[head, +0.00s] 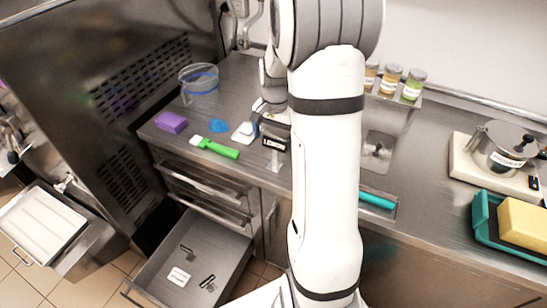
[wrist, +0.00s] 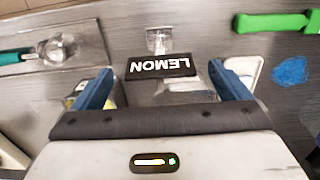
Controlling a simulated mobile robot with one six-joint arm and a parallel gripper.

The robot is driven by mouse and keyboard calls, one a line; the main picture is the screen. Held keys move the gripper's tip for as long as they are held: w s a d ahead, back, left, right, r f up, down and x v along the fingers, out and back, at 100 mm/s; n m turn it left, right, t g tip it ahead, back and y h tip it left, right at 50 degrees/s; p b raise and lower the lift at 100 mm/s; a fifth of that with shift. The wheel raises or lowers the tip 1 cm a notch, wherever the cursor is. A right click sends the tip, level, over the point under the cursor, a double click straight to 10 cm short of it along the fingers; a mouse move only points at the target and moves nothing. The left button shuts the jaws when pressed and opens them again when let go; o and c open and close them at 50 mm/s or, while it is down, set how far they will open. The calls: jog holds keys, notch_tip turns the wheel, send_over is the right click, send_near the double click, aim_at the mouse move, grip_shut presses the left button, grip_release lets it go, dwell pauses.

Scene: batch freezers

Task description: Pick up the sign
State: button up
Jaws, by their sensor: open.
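The sign (wrist: 160,66) is a small black plate with white LEMON lettering, upside down in the wrist view. A clear foot (wrist: 158,40) shows beyond it. In the head view the sign (head: 275,143) stands near the counter's front edge, just in front of my gripper. My gripper (wrist: 160,70) is open, with one blue finger on each side of the sign in the wrist view. No contact between fingers and sign is visible. In the head view my gripper is partly hidden behind my arm.
Left of the sign lie a green-handled brush (head: 216,148), a blue blob (head: 218,126), a purple block (head: 171,122) and a clear tub (head: 199,84). A teal-handled tool (head: 376,201) lies right. Jars (head: 391,80) stand behind. An open drawer (head: 158,282) juts out below.

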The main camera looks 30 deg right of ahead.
aim_at(274, 154)
jog(key=shift+w+d+f+p, duration=0.15)
jog(key=shift+f+p, duration=0.15)
jog(key=shift+f, duration=1.45)
jog(key=shift+r, duration=0.1)
jog(key=c, duration=1.5)
